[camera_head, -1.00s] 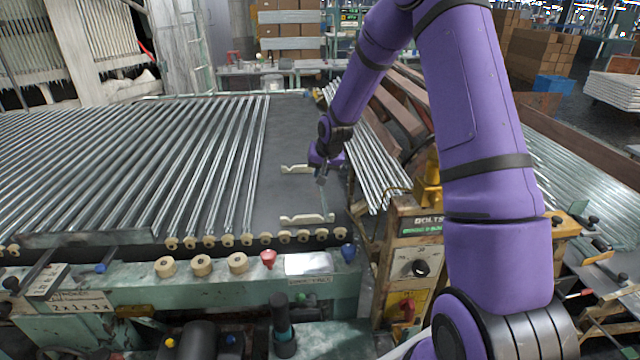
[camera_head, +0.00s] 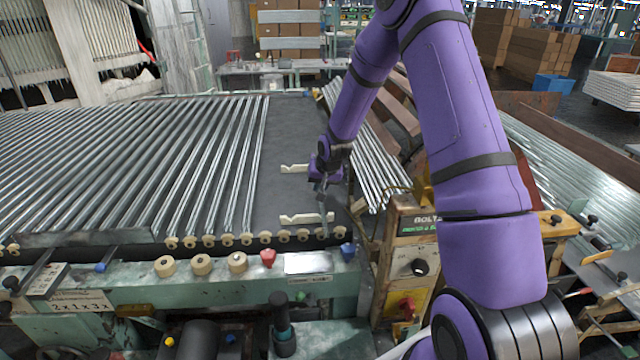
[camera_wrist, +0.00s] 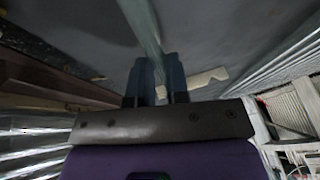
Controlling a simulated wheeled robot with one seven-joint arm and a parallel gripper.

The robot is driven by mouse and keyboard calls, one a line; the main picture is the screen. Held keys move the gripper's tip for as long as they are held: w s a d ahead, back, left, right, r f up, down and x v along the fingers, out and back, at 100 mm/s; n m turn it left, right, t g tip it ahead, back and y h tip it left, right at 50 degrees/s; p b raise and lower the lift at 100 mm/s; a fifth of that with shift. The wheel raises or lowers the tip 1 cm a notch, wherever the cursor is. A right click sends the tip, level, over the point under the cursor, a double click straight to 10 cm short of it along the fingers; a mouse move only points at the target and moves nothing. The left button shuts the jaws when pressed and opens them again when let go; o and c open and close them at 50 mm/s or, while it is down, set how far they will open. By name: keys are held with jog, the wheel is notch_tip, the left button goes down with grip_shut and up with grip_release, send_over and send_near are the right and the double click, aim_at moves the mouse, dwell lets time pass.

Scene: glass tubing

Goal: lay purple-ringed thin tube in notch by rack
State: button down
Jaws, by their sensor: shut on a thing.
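My gripper (camera_head: 321,198) points down over the dark bed, between the long tubes on the left and the slanted rack of tubes (camera_head: 372,165) on the right. In the wrist view its blue-grey fingers (camera_wrist: 158,68) are shut on a thin glass tube (camera_wrist: 141,22), which runs up to the top edge of the picture. I cannot make out a purple ring on it. A cream notched strip (camera_head: 300,219) lies on the near part of the bed, close to the gripper. A second cream notched strip (camera_head: 293,168) lies farther back. One cream strip also shows beside the fingers in the wrist view (camera_wrist: 207,79).
Many long tubes (camera_head: 150,160) lie in rows on the left of the bed. Rollers and a green machine rail (camera_head: 200,293) edge the front. A control box (camera_head: 415,250) stands at right. Bare dark bed (camera_head: 285,140) lies beside the strips.

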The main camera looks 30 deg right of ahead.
jog(key=c, duration=1.1)
grip_release()
jog(key=shift+r, duration=0.55)
jog(key=s+a+r+n+h, duration=0.1)
jog(key=s+a+r, duration=0.2)
jog(key=s+r, duration=0.95)
jog(key=s+a+r+n, duration=0.2)
jog(key=s+a+r, duration=0.2)
jog(key=s+r, duration=0.85)
jog(key=s+a+r+n, duration=0.1)
jog(key=s+r, duration=0.3)
jog(key=s, duration=0.4)
jog(key=s+a+r+n, duration=0.1)
jog(key=s+r, duration=0.3)
jog(key=s, duration=0.4)
jog(key=shift+s+a+y, duration=0.2)
jog(key=shift+a+y, duration=0.2)
jog(key=shift+a, duration=0.2)
